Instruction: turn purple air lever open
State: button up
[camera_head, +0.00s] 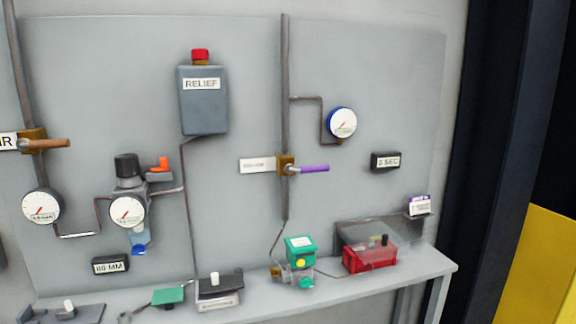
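The purple air lever (314,169) sticks out to the right, about level, from a brass valve body (286,165) on the vertical pipe (285,90) in the middle of the panel. It lies across the pipe's line. A white label (257,165) sits just left of the valve; its text is too small to read surely. My gripper is not in this view.
A blue-rimmed gauge (342,122) is above right of the lever, and a black label block (386,161) is to its right. A shelf (350,281) below carries a green-topped device (300,250) and a red box (369,256). An orange-brown lever (48,144) is far left. Panel around the purple lever is clear.

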aim_at(289, 168)
jog(key=u, duration=0.6)
jog(key=i, duration=1)
jog(key=u, duration=0.55)
